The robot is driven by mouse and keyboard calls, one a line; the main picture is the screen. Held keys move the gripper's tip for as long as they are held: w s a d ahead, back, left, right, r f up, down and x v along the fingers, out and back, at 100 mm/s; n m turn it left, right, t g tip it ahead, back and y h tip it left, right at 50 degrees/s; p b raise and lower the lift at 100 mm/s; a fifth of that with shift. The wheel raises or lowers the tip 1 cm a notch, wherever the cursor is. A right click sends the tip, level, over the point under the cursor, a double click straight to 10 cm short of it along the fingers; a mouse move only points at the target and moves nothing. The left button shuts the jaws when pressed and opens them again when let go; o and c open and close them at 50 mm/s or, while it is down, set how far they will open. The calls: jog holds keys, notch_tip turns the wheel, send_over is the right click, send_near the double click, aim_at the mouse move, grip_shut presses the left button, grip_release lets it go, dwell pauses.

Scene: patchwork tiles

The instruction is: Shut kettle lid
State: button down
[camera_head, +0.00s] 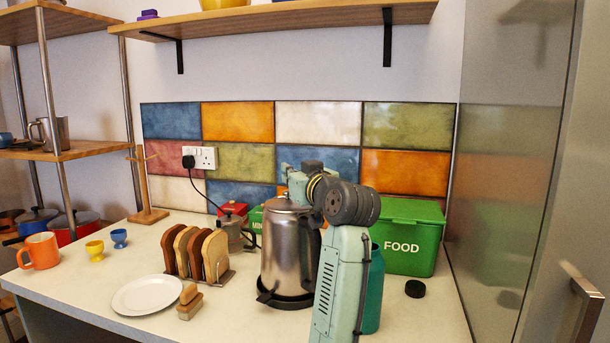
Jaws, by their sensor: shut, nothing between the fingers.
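A large brushed-metal kettle (287,250) stands upright on the counter, with a black base and a dark handle on its right side. Its top (284,205) has a small dark knob and looks level. I cannot tell whether the lid is fully down. My pale green arm rises in front of the kettle's right side and bends over behind its top. My gripper's fingers do not show; the arm's end is hidden behind the kettle and the arm links.
A toast rack (197,254), white plate (147,295) and wooden brush-like block (189,302) lie left of the kettle. A small grey pot (235,232) stands behind. A green FOOD box (405,235), teal canister (374,290) and black disc (415,289) are right.

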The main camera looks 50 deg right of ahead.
aim_at(286, 193)
jog(key=shift+w+d+g, duration=0.1)
jog(key=shift+w+g, duration=0.05)
jog(key=shift+g, duration=0.25)
jog(key=shift+w+d+f+g+y+p, duration=0.1)
jog(key=shift+w+f+g+y+p, duration=0.1)
jog(key=shift+f+g+y+p, duration=0.15)
jog(key=r, duration=0.1)
jog(key=r+p, duration=0.2)
jog(key=r, duration=0.1)
jog(key=shift+w+a, duration=0.25)
jog(key=shift+a, duration=0.15)
jog(key=s+a+r+b, duration=0.2)
jog(key=s+r+b, duration=0.1)
jog(key=s+r, duration=0.3)
jog(key=shift+s+a+r, duration=0.4)
jog(key=shift+r, duration=0.05)
